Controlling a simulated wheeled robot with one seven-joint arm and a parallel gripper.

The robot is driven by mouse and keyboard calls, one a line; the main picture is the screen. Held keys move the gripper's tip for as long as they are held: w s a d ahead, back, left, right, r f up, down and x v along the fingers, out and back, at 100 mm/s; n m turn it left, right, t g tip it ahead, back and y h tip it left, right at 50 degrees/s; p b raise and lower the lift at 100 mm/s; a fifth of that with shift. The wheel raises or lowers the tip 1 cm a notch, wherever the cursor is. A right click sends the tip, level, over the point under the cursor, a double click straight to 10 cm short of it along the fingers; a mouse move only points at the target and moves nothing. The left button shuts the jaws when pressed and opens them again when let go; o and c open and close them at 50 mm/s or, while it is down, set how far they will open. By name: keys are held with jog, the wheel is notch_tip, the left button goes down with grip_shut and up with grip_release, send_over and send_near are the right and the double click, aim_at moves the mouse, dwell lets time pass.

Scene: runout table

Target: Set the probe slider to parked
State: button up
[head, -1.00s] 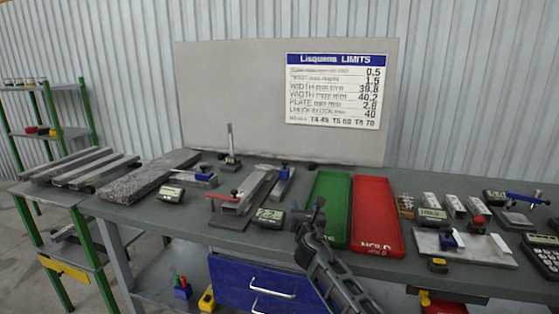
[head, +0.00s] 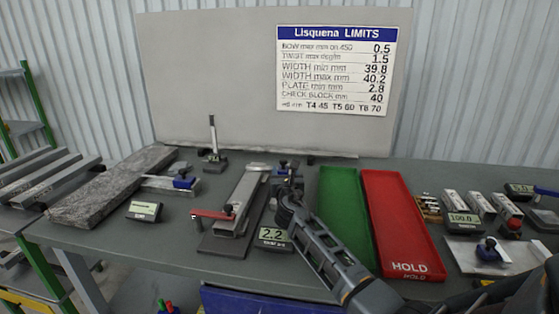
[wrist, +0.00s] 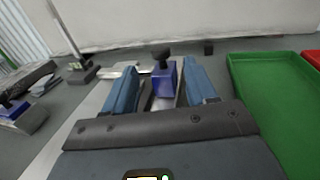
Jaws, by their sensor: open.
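The probe slider is a small blue block with a black knob (wrist: 163,75). It sits on a pale metal rail on the bench, right of the clamped plate fixture. In the wrist view it lies between the two blue-grey fingers of my gripper (wrist: 162,88), with a gap visible at its sides. In the head view the slider (head: 283,166) shows just behind my gripper (head: 288,188), which hides most of the rail. My gripper is open. I cannot tell whether a finger touches the slider, and no parked mark is readable.
The fixture with a red clamp (head: 212,214) stands left, and a display (head: 273,236) reading about 2.2 sits in front. A green tray (head: 345,225) and a red HOLD tray (head: 398,230) lie right. A stand with an upright post (head: 213,150) is behind left.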

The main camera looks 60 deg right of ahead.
aim_at(284, 162)
jog(key=b+x, duration=0.3)
jog(key=x, duration=0.2)
jog(key=shift+w+d+f, duration=0.15)
jog(key=shift+w+d, duration=0.05)
jog(key=shift+b+x, duration=0.5)
jog(key=shift+x, duration=0.35)
jog(key=shift+s, duration=0.1)
jog(key=shift+c, duration=0.5)
grip_shut()
